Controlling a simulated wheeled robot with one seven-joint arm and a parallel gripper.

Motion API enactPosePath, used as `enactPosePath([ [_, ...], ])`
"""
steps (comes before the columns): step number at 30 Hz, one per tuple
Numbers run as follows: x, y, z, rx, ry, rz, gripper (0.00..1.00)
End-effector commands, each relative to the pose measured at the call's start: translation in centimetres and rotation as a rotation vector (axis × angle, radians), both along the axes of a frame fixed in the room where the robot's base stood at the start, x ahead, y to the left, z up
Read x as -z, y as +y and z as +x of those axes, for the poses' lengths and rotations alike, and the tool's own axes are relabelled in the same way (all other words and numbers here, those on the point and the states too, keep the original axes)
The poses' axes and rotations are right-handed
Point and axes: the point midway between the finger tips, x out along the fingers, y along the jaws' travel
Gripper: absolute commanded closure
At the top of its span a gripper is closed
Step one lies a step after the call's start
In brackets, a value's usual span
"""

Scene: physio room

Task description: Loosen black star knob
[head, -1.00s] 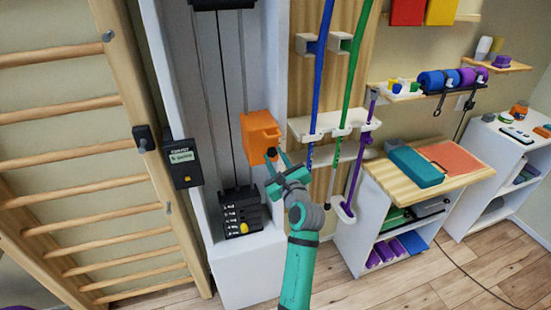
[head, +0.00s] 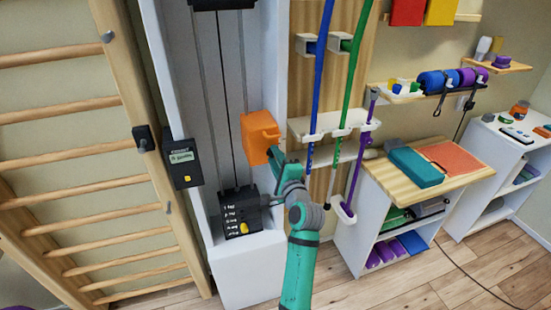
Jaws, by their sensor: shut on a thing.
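The orange block (head: 260,132) sits on the vertical rails of the white column, at its right side. My gripper (head: 274,155) is at the block's lower right corner, with its fingers against the block's near face. It is shut on the black star knob, which the fingers hide from view. My teal and grey arm reaches up to it from below.
Below the block is a black weight stack (head: 240,213) with a yellow pin. A black display box (head: 182,163) is on the column's left. Blue, green and purple poles (head: 358,170) hang close on the right. A wooden wall ladder (head: 85,187) stands at the left.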

Motion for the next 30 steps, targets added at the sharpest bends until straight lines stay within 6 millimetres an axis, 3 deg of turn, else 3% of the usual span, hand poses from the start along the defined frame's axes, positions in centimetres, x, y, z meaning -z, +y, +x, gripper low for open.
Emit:
enactPosePath([
  [30, -0.25, -0.01, 0.02, 0.002, -0.301, -0.918, 0.94],
])
